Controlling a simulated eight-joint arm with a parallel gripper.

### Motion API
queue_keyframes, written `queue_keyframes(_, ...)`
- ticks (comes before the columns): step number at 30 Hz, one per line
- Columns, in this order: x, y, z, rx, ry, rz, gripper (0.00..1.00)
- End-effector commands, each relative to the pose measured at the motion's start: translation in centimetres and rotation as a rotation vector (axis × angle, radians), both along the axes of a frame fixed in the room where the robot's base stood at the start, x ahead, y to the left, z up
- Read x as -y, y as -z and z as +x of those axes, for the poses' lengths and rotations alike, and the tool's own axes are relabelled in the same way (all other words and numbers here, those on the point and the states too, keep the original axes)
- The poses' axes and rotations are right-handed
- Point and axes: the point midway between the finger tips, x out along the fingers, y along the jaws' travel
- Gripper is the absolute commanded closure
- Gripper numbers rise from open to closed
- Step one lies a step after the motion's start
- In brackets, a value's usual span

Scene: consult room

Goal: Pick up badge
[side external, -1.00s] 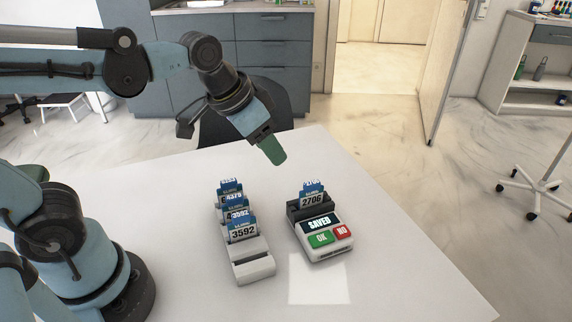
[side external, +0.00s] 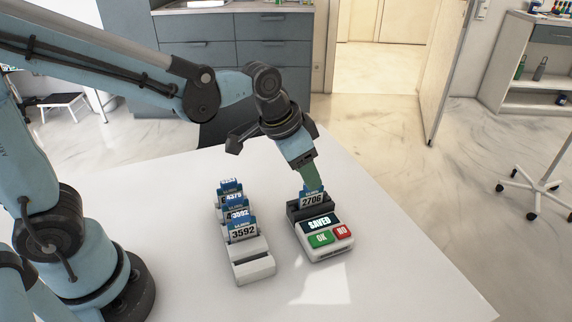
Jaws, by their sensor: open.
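A white and blue badge (side external: 312,201) marked 2706 stands upright in the dark slot at the back of a small white terminal (side external: 327,250). The terminal's screen (side external: 319,222) reads SAVED, above a green OK and a red NO button. My gripper (side external: 313,186) points down at the top edge of this badge, with its green fingers at or just behind it. It is open; whether a finger touches the badge cannot be told.
The white table (side external: 400,250) is clear to the right of the terminal and in front of the rack. A dark chair back (side external: 225,130) stands behind the table's far edge. Grey drawers (side external: 272,50) and an open doorway are farther back.

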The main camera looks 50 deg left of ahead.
Motion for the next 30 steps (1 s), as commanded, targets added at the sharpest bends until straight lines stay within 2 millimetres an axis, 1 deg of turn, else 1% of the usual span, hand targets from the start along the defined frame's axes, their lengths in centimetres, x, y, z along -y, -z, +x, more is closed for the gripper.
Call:
queue_keyframes(4,0.2,0.9,0.3,0.000,0.000,0.000,0.52)
queue_keyframes(9,0.5,3.0,0.8,0.000,0.000,0.000,0.52)
queue_keyframes(15,0.8,4.6,1.4,0.000,-0.001,0.000,0.52)
queue_keyframes(19,0.8,4.9,1.5,0.000,-0.001,0.000,0.52)
queue_keyframes(25,0.8,4.9,1.5,0.000,-0.001,0.001,0.52)
queue_keyframes(26,0.8,4.9,1.5,0.000,-0.001,0.001,0.55)
queue_keyframes(30,0.8,4.9,1.5,0.000,-0.001,0.001,0.77)
